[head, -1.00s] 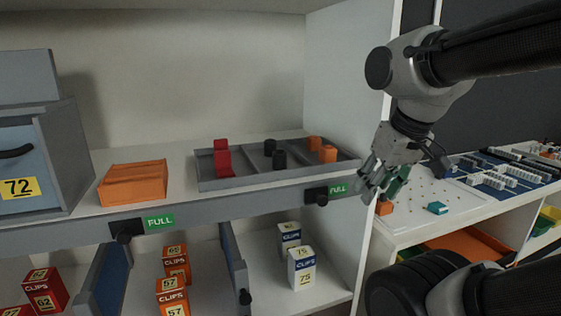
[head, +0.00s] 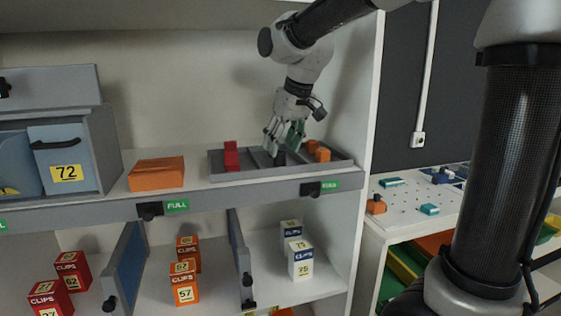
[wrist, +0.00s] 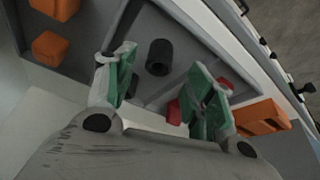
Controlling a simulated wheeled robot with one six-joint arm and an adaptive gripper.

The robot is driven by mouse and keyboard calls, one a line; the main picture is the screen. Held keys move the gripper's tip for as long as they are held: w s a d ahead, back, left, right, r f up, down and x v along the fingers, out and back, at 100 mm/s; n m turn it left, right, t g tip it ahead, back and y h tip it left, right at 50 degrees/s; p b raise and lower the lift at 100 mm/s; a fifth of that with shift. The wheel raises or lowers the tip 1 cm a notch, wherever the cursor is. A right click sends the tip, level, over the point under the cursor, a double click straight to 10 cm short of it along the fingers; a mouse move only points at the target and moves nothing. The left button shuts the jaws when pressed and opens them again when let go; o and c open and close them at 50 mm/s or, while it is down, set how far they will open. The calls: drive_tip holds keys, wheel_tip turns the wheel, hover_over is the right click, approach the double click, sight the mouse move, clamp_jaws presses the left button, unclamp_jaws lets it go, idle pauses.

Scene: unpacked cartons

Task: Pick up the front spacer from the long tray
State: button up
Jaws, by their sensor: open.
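The long grey tray (head: 213,164) lies on the upper shelf, divided into compartments. The front spacer, a small black cylinder (head: 280,159), stands upright in the middle compartment. In the wrist view this black spacer (wrist: 158,57) shows between and slightly beyond my open fingertips, with nothing gripped. My gripper (head: 281,143) points down over the middle compartment, close above the spacer. The back spacer is hidden behind my fingers in the head view and is not clear in the wrist view.
Red pieces (head: 231,157) lie in the tray's left compartment and orange blocks (head: 321,154) in its right one. An orange box (head: 157,174) sits left of the tray. The shelf's white side wall (head: 352,110) stands close to the right.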

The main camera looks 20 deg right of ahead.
sight(280, 153)
drive_tip(key=x, duration=0.4)
drive_tip(key=shift+d, duration=0.1)
drive_tip(key=c, duration=0.9)
drive_tip(key=shift+o, duration=0.2)
